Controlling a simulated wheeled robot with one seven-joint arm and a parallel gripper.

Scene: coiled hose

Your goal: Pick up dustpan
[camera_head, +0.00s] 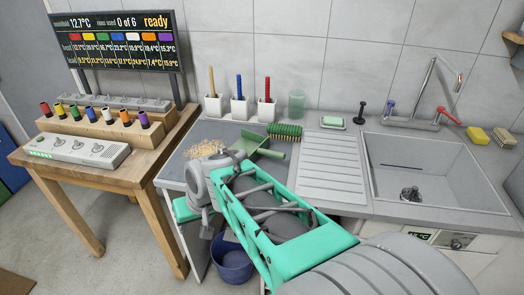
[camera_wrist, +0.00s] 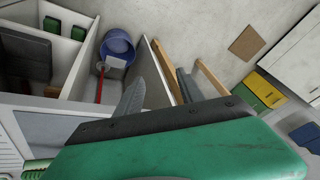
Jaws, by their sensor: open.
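The green dustpan (camera_head: 252,143) lies on the grey worktop, left of the ribbed drainboard. Its handle reaches right, and my arm hides part of its near side. My gripper (camera_head: 184,209) is low at the worktop's left front edge, apart from the dustpan and partly hidden by my wrist. In the wrist view my gripper (camera_wrist: 158,92) is open, with nothing between its grey fingers. That view looks down past the worktop edge toward the floor. A green piece at its lower left corner is too cut off to identify.
Crumbs (camera_head: 203,149) lie left of the dustpan, and a green brush (camera_head: 285,131) lies behind it. White holders (camera_head: 240,107) with brushes stand at the back. A blue bucket (camera_head: 232,262) is below. A wooden table (camera_head: 100,172) stands left; the sink (camera_head: 435,170) is right.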

